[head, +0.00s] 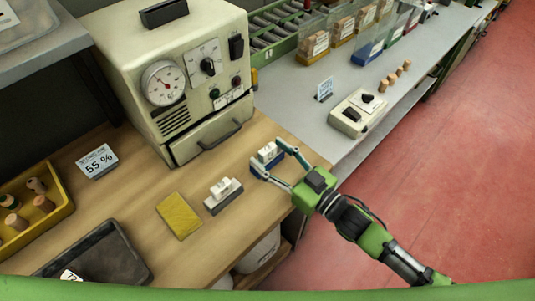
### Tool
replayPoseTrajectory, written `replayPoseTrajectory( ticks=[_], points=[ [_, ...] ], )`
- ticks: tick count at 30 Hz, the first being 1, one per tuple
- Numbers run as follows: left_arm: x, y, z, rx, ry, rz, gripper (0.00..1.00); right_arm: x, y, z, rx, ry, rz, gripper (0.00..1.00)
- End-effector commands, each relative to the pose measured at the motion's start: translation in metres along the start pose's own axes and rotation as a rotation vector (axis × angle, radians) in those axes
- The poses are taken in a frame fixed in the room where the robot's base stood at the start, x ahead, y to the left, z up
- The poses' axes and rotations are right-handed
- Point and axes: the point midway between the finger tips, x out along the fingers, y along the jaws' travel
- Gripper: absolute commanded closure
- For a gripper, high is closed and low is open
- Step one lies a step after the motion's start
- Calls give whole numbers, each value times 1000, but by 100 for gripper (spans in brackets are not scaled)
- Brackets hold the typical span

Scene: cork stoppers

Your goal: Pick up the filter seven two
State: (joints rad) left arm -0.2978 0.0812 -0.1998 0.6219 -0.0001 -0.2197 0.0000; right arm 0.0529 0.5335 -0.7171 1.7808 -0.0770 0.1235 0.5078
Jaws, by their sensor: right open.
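My right gripper (267,154) is open, with its two fingers on either side of a small white item on a blue base (266,151) near the wooden bench's right edge. The fingers partly cover this item, and I cannot tell whether they touch it. A similar white item on a grey base (222,191) stands to its left, apart from the gripper. I cannot read "seven two" on either one, so I cannot tell which is the filter. My left gripper is not in view.
A cream machine with a gauge (163,83) stands behind. A yellow pad (179,215), a dark tray (97,262), a yellow tray with corks (62,203) and a "55 %" sign (97,162) are on the bench. A grey counter (300,95) holds a switch box (357,112) and several corks.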

Motion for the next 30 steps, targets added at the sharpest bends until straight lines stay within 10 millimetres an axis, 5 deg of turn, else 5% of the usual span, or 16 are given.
replayPoseTrajectory(
  ticks=[2,6,19,30],
  points=[
    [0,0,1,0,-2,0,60,0,0,0,0,0,0,51],
    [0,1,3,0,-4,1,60,0,0,0,0,0,0,87],
    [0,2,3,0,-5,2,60,0,0,-5,-2,2,0,87],
    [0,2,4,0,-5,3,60,-11,-14,-50,1,3,-2,87]
  ],
)
